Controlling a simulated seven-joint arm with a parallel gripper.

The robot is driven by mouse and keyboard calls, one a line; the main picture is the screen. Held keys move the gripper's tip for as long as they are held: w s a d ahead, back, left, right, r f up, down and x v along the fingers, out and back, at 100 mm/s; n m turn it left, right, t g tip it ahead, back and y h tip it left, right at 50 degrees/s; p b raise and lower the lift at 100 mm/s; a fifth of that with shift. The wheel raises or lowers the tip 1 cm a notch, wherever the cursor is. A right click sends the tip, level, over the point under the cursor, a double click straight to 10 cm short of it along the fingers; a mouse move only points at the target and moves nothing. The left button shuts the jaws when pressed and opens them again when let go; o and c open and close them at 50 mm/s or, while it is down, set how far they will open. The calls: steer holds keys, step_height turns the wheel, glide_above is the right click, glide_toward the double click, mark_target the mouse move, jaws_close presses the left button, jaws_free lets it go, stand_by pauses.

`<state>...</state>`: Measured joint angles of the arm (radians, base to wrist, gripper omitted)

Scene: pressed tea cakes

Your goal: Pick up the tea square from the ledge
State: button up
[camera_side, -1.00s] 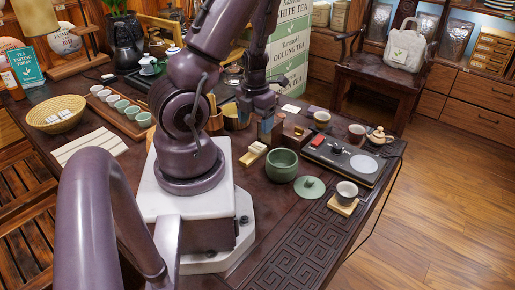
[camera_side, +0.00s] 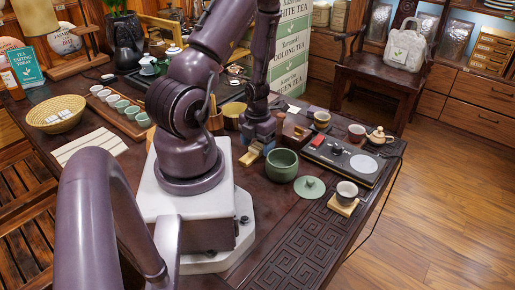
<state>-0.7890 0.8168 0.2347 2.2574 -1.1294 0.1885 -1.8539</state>
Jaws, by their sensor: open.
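My gripper (camera_side: 260,146) is low over the table, left of the green bowl, with its jaws open. It is right at a small light wooden ledge (camera_side: 249,158), whose left end shows beside the fingers. The pale tea square on the ledge is hidden behind the gripper now. I cannot tell whether the fingers touch it or stand around it.
A green bowl (camera_side: 282,165) stands close to the right of my gripper, with its green lid (camera_side: 309,187) in front. A dark tray (camera_side: 345,161) lies farther right. The front right tabletop is clear.

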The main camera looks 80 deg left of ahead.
steer(key=shift+c, duration=0.4)
steer(key=c, duration=0.9)
steer(key=shift+r, duration=0.1)
